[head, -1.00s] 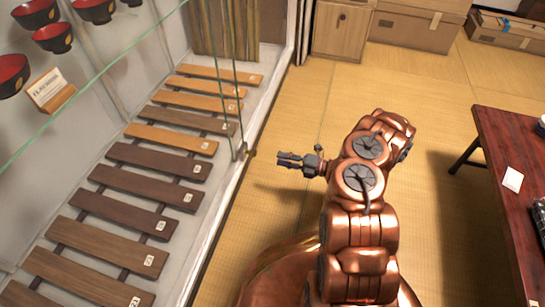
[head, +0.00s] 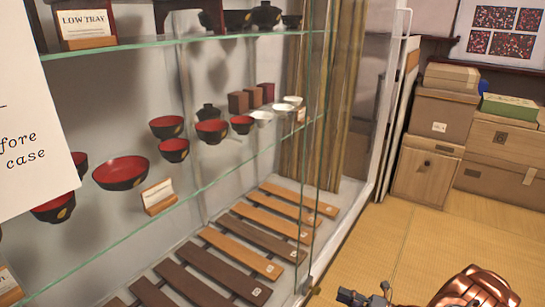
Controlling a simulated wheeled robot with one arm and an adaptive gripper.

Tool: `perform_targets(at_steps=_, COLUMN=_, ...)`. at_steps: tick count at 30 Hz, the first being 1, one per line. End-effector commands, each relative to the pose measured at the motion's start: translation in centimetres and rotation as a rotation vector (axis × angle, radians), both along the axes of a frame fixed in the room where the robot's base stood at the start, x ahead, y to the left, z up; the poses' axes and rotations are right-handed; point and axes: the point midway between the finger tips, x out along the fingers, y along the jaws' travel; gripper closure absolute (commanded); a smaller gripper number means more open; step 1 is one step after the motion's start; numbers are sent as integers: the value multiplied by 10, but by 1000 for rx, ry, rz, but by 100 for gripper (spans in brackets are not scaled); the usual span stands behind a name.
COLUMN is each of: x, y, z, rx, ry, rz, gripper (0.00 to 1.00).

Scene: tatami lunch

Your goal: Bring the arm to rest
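My gripper (head: 350,297) shows at the bottom edge of the head view, right of the display case's lower front corner. Only its dark upper part is in the picture, so I cannot tell whether its fingers are open or shut. I see nothing held in the part that shows. My copper-coloured arm (head: 477,287) enters at the bottom right, and most of it is below the frame.
The glass display case fills the left, with red-and-black bowls (head: 121,173) on a glass shelf and wooden slats (head: 240,247) below. Wooden boxes (head: 428,175) stand at the back right. Tatami floor (head: 420,240) between them and my arm is clear.

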Motion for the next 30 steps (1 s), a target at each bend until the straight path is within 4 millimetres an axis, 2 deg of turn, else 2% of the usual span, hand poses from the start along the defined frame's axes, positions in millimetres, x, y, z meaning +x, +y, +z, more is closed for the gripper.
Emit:
perform_targets(at_steps=1, x=2, y=12, z=35, rx=-21, ry=-45, rz=39, gripper=69)
perform_targets(at_steps=3, x=3, y=27, z=68, rx=-56, ry=-112, rz=94, gripper=69)
perform_targets(at_steps=12, x=-17, y=90, z=193, rx=-189, ry=-397, rz=329, gripper=69)
perform_targets(at_steps=21, x=-58, y=141, z=303, rx=-311, ry=-691, rz=567, gripper=69)
perform_targets(at_steps=30, x=-112, y=174, z=396, rx=-424, ry=-988, rz=809, gripper=69)
